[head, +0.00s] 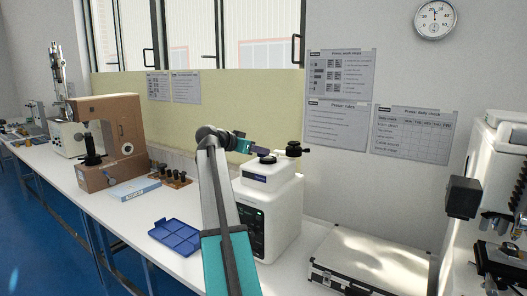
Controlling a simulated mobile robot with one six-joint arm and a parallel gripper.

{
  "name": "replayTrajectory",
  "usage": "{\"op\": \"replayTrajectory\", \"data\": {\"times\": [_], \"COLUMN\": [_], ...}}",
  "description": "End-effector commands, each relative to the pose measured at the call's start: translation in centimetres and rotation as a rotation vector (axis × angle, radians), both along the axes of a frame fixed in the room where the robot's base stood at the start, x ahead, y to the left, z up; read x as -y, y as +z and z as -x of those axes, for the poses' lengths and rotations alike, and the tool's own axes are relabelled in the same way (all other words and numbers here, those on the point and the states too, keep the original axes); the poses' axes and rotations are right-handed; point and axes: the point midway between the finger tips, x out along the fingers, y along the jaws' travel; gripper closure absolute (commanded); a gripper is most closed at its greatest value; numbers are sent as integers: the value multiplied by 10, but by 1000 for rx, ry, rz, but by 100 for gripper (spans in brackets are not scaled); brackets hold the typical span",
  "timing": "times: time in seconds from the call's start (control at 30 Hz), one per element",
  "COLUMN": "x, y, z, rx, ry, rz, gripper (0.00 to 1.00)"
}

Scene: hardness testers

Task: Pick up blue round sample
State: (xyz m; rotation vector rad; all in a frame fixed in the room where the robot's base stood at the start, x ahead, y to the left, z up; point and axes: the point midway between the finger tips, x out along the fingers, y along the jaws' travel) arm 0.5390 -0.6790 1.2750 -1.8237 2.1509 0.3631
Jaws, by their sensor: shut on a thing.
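My gripper (262,151) is at the top of the white press (265,217), reaching in from the left over its dark round opening. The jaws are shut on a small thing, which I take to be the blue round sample. It is too small and too hidden by the fingers to make out clearly. My arm covers the left part of the press. The press's black knobbed lid (293,148) sits just right of the opening.
A blue compartment tray (175,236) lies on the white bench left of my arm. Behind it are a light-blue box (135,190), a wooden rack (172,176) with dark pieces, and a brown tester (118,130). A silver case (372,262) and another machine (490,215) stand right.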

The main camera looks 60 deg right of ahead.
Motion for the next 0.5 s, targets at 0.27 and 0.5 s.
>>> {"op": "replayTrajectory", "data": {"times": [0.27,0.5], "x": [-32,-39], "y": [2,4], "z": [12,15], "rx": [1,1], "ry": [1,0], "rz": [1,0], "gripper": [94,94]}}
